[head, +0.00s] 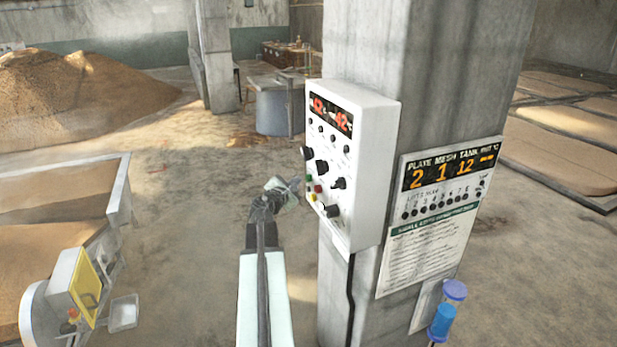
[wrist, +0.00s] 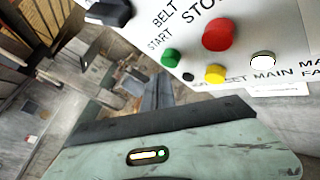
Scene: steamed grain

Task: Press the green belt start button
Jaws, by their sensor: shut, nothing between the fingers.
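The green belt start button (wrist: 170,57) is on the lower edge of a white control box (head: 352,150) fixed to a pillar. In the wrist view it sits under the word START, left of a larger red stop button (wrist: 218,34) and above left of a yellow button (wrist: 215,73). In the head view the green button (head: 308,178) is tiny, at the box's left side. My gripper (head: 294,184) is just left of it; its closed dark fingers (wrist: 157,80) show below and slightly left of the button. They look apart from it, but depth is hard to judge.
Black knobs (head: 322,167) and a white button (wrist: 262,60) are close by. A second panel (head: 440,180) hangs right on the pillar (head: 420,60). A grain bin (head: 120,190) with a yellow-faced box (head: 85,280) stands left. Open floor lies between.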

